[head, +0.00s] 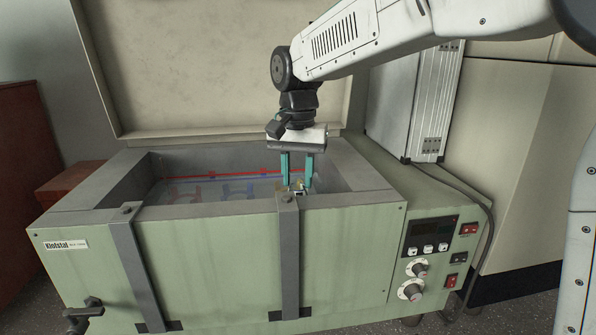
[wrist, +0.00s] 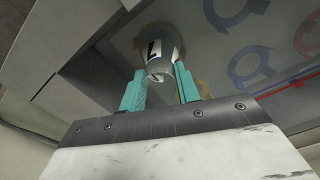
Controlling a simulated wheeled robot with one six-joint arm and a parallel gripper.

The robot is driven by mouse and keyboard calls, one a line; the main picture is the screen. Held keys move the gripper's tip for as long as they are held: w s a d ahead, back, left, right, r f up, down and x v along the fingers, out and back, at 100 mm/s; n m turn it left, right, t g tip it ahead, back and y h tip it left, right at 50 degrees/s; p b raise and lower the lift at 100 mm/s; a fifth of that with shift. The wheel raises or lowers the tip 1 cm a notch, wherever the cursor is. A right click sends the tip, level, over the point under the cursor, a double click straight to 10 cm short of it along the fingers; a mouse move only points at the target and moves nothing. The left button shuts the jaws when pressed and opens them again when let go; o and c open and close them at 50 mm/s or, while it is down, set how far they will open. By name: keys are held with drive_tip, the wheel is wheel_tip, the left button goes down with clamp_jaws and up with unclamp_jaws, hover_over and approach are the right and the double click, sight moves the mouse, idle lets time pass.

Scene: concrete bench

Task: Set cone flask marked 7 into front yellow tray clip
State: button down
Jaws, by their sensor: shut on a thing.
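My gripper (head: 297,180) reaches down into the open bath at its right end, with teal fingers shut on a small clear flask (head: 298,188). In the wrist view the glass flask (wrist: 160,62) sits between the fingertips of my gripper (wrist: 161,72). A dark mark shows on its side, but I cannot read it. Another orange piece (wrist: 203,89) shows partly behind the right finger. In the head view the bath's front wall hides much of the floor.
Blue clips (wrist: 254,68) and a red clip (wrist: 290,86) lie on the bath floor. The green bath (head: 210,260) has a raised front wall with grey straps (head: 288,250). Its lid (head: 215,60) stands open behind. A silver case (head: 415,95) stands at the right rear.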

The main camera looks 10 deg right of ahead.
idle(0.3)
drive_tip(key=shift+c, duration=1.9)
unclamp_jaws()
wheel_tip(320, 180, up, 9)
